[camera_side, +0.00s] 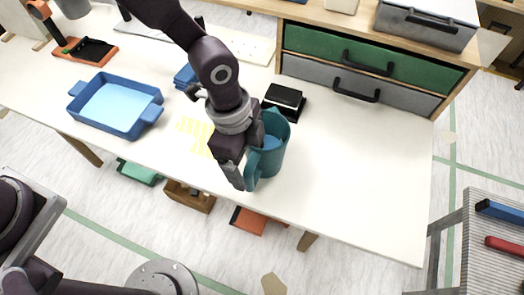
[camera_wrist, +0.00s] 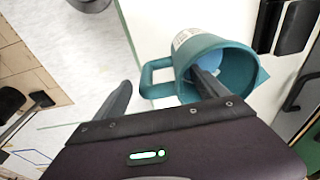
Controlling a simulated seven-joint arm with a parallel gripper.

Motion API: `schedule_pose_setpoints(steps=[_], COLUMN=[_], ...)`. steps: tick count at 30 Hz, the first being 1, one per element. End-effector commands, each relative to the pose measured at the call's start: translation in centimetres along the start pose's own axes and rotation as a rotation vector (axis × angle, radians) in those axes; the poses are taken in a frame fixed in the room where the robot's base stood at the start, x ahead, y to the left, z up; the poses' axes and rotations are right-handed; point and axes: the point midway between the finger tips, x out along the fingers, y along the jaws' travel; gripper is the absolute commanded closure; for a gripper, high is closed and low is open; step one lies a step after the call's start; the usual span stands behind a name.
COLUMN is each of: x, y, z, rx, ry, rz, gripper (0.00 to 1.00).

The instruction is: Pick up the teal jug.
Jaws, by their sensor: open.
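The teal jug (camera_side: 273,163) stands on the white table, with something light blue inside. Its open mouth and pale label also show in the wrist view (camera_wrist: 238,78). The jug's handle (camera_wrist: 150,76) points left in the wrist view, toward the space between my fingers. My gripper (camera_side: 246,170) is open at the jug's handle side. In the wrist view, one finger is left of the handle and the other overlaps the jug's mouth. I cannot tell whether either finger touches the jug. In the side view, my wrist hides part of the jug's left side.
A blue tray (camera_side: 114,105) lies to the left, with yellow pieces (camera_side: 195,133) on the table between it and my gripper. A black box (camera_side: 285,97) is close behind the jug. Drawers (camera_side: 345,85) stand at the back right. The table's right part is clear.

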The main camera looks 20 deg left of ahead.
Motion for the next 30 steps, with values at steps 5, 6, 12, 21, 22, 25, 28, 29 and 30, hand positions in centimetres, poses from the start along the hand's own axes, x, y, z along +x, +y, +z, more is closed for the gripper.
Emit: schedule_pose_setpoints(steps=[5, 6, 12, 21, 22, 25, 28, 29, 30], x=[3.2, 3.9, 5.6, 5.5, 5.5, 5.5, 5.5, 5.5, 5.5], y=[0.5, 0.5, 0.4, 0.3, 0.3, 0.3, 0.3, 0.3, 0.3], z=[-0.5, -0.5, -0.6, -0.6, -0.6, -0.6, -0.6, -0.6, -0.6], rx=[0.001, 0.0, 0.0, 0.0, 0.0, 0.0, 0.0, 0.0, 0.0], ry=[-0.002, -0.003, 0.0, 0.001, 0.001, 0.001, 0.001, 0.001, 0.001], rz=[0.003, 0.003, -0.001, -0.001, -0.001, -0.001, -0.001, -0.001, -0.001], gripper=[0.17, 0.17, 0.17, 0.46, 0.52, 0.72, 0.92, 0.98, 1.0])
